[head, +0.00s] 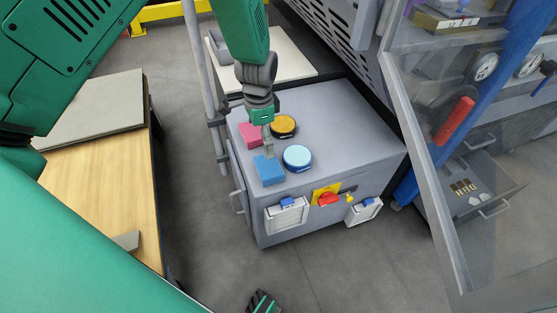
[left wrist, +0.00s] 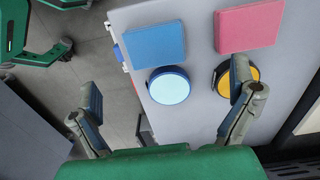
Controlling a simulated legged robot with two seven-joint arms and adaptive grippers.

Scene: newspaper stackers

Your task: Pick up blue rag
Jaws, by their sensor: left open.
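The blue rag (head: 269,170) is a folded square lying flat on the top of a grey cabinet (head: 350,125), near its front left corner. In the left wrist view the blue rag (left wrist: 152,45) is at the upper middle, fully visible. My left gripper (head: 267,140) points down above the cabinet, behind the blue rag in the head view. In the left wrist view its two fingers (left wrist: 165,88) are spread wide with nothing between them. The blue rag lies ahead of the fingertips, apart from them.
A pink folded rag (head: 250,134), an orange-topped round tin (head: 283,126) and a light blue round tin (head: 297,157) share the cabinet top close by. A wooden table (head: 110,195) stands left. A transparent panel (head: 470,190) stands right. The cabinet's right side is clear.

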